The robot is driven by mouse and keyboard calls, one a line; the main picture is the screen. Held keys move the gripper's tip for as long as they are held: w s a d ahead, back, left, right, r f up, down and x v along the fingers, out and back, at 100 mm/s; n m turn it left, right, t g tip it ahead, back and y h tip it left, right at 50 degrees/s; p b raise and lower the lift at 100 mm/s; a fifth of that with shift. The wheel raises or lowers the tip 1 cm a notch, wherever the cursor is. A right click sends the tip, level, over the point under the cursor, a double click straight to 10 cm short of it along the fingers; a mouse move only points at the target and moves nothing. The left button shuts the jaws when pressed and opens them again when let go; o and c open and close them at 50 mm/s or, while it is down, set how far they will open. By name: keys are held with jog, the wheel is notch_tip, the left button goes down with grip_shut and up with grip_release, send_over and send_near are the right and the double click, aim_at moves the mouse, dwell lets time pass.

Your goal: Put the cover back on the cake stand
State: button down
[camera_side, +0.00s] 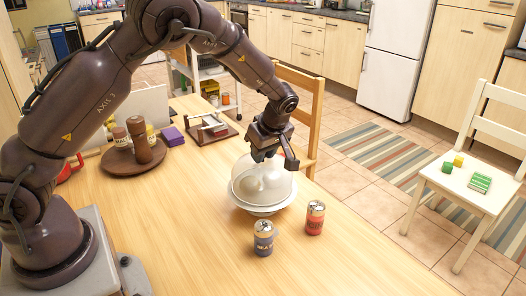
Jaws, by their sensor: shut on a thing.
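The cover (279,182) is a clear, domed lid. It appears over the white cake stand (264,210) on the wooden table, with a pale rounded shape showing through it. My gripper (275,160) is at the top of the cover, pointing down, and is shut on it. The grip point is partly hidden by the fingers. I cannot tell whether the cover's rim touches the stand or hangs slightly above it.
A brown round tray (119,163) with bottles and a small wooden tray (213,135) are at left. A chair (312,100) is behind. The table's front right is clear.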

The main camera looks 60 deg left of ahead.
jog(key=shift+c, duration=2)
grip_release()
jog(key=shift+r, duration=0.1)
jog(key=shift+r, duration=3.4)
grip_shut()
